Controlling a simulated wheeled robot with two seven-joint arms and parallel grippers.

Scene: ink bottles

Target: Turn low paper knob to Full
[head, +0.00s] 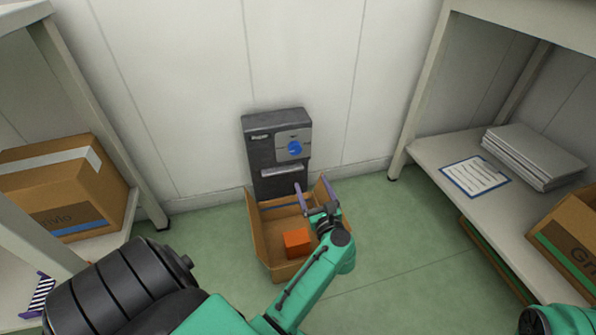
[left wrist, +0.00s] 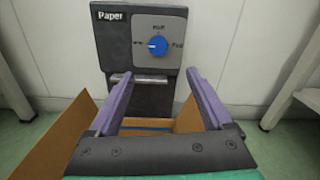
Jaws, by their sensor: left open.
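A dark grey dispenser (head: 262,155) labelled "Paper" stands against the wall, with a round blue knob (head: 295,148) on a lighter panel. In the left wrist view the knob (left wrist: 157,46) has marks to its left, above it, and "Full" on its right. A pale line on the knob seems to point left, but it is too small to be sure. My left gripper (head: 312,187) is open and empty, its purple fingers below and in front of the knob, apart from it. In the left wrist view the fingertips (left wrist: 156,77) straddle the slot below the knob.
An open cardboard box (head: 260,235) holding an orange cube (head: 297,242) sits below the dispenser, under my left gripper.

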